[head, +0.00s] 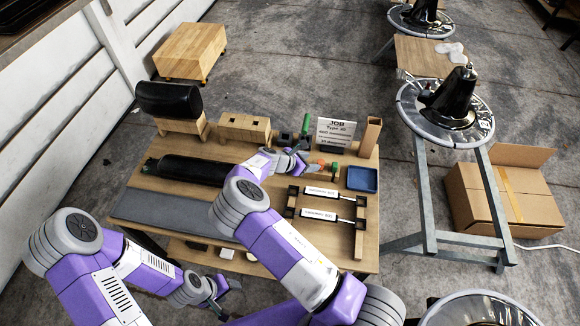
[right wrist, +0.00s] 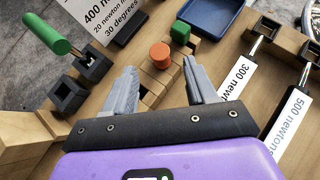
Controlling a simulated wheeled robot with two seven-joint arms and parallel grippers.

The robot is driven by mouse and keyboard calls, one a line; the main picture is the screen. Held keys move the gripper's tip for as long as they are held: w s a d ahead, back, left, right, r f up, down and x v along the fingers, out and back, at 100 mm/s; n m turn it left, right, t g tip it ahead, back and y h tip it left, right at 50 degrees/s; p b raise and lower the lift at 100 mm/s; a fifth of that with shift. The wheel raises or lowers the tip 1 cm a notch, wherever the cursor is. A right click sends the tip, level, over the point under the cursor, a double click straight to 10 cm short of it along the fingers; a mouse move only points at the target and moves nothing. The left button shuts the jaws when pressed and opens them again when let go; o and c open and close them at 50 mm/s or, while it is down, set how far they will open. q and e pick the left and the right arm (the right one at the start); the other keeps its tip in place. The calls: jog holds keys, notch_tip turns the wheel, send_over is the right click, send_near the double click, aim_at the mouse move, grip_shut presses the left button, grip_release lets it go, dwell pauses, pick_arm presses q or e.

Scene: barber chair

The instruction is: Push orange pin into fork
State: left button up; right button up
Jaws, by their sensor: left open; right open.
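The orange pin (right wrist: 161,54) shows its round head in the right wrist view, just beyond and between my right gripper's fingertips (right wrist: 160,66). It appears to stand at slotted wooden pieces (right wrist: 150,92), which may be the fork; how deep it sits is hidden. In the head view a bit of orange (head: 314,168) shows beside my right gripper (head: 304,162), which is over the workbench. My right gripper is open and its fingers look apart from the pin. My left gripper (head: 222,290) is open and empty, low in front of the bench.
A green pin (right wrist: 180,32) stands behind the orange one. A green-handled pin (right wrist: 48,34) stands left at black blocks. A blue tray (head: 361,178) and two labelled cylinders (head: 319,214) lie right. A sign (head: 335,132) stands behind; a black roll (head: 190,170) lies left.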

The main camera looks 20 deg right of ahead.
jog(key=x, duration=0.4)
jog(key=b+x, duration=0.1)
jog(key=x, duration=0.2)
jog(key=shift+a+f, duration=0.3)
jog(key=shift+c, duration=0.2)
grip_shut()
